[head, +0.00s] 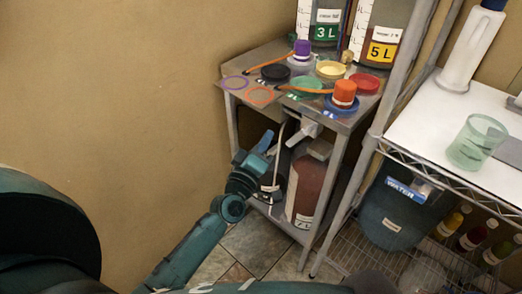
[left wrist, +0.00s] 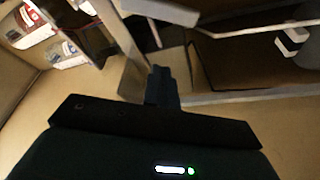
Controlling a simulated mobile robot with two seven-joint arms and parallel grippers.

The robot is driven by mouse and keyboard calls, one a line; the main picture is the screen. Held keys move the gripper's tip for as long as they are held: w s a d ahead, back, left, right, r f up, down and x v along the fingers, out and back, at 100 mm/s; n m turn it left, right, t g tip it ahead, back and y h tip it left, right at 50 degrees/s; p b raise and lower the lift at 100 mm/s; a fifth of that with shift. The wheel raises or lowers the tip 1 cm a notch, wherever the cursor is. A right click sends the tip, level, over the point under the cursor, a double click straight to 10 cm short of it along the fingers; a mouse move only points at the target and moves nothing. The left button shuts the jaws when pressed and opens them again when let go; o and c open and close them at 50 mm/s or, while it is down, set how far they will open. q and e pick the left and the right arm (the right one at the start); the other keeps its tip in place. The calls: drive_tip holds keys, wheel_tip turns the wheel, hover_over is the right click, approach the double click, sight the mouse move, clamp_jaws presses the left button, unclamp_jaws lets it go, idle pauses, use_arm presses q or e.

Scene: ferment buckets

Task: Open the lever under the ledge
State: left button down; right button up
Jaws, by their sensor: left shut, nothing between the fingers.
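A pale grey-white lever-like part (head: 308,127) shows just under the front ledge of the small metal table (head: 343,124); whether it is open or closed I cannot tell. My left gripper (head: 266,141) is shut and empty, in front of the table's open lower part and left of the pale part, apart from it in the picture. Its closed fingers (left wrist: 160,84) also show in the left wrist view, near a pale frame (left wrist: 220,98). A small white part (left wrist: 291,42) shows at the right there; I cannot tell if it is the same one. My right gripper is not in view.
A reddish-brown bottle (head: 306,189) stands on the table's lower shelf, with a hose (head: 280,150) beside it. Caps and rings cover the tabletop. A wire rack (head: 440,178) with a blue water container (head: 395,215) stands close on the right. The wall (head: 120,110) is left.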

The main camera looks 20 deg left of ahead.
sight(291, 142)
use_arm(q)
drive_tip(key=shift+w+d+f, duration=0.4)
drive_tip(key=shift+w+d, duration=0.35)
drive_tip(key=shift+d, duration=0.15)
drive_tip(key=shift+w+d+f, duration=0.35)
drive_tip(key=shift+w+d, duration=0.35)
drive_tip(key=shift+d, duration=0.15)
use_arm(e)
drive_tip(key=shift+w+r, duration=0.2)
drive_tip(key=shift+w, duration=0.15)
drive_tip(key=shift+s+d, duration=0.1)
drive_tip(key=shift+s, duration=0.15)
use_arm(q)
drive_tip(key=n, duration=0.1)
drive_tip(key=d+p, duration=0.1)
drive_tip(key=n, duration=0.1)
drive_tip(key=shift+s+d+f+n+g, duration=0.25)
drive_tip(key=shift+f+n+g, duration=0.05)
drive_tip(key=shift+f+g, duration=0.1)
drive_tip(key=shift+d+f, duration=0.1)
drive_tip(key=shift+f, duration=0.15)
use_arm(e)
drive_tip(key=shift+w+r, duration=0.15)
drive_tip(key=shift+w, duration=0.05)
